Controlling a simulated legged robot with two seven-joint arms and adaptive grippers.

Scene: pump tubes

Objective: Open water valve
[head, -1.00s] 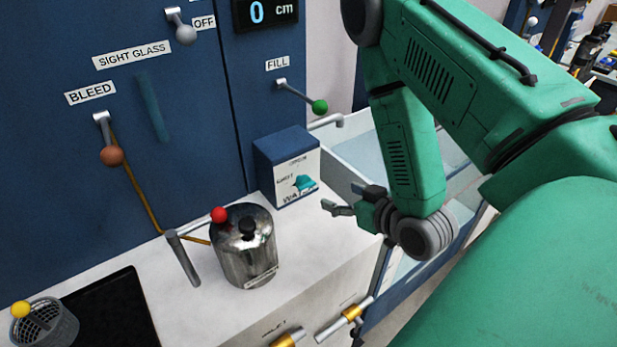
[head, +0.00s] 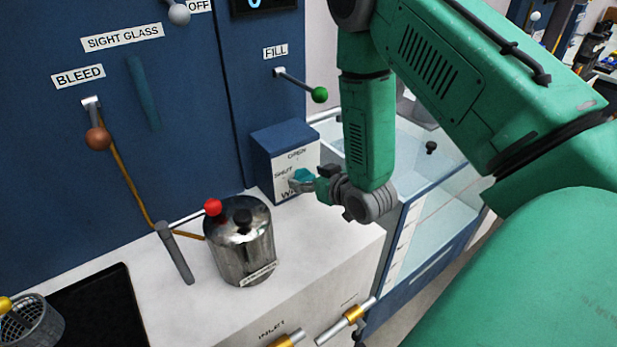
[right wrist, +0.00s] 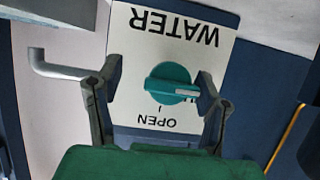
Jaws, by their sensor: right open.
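The water valve is a teal knob (right wrist: 170,82) on a white panel marked WATER and OPEN (right wrist: 141,55), which is upside down in the right wrist view. Its handle bar lies across, its marked end to the right, over a partly hidden label. In the head view the panel is the front of a blue box (head: 283,146), reading OPEN, SHUT and WATER; the knob (head: 301,177) is partly covered by the gripper. My right gripper (head: 306,184) is open, its two fingers (right wrist: 158,78) on either side of the knob. Contact cannot be told. My left gripper is out of view.
A green-tipped FILL lever (head: 318,95) sticks out above the box. A clear-walled tank (head: 440,215) is behind my arm. A wire basket (head: 35,325) is front left.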

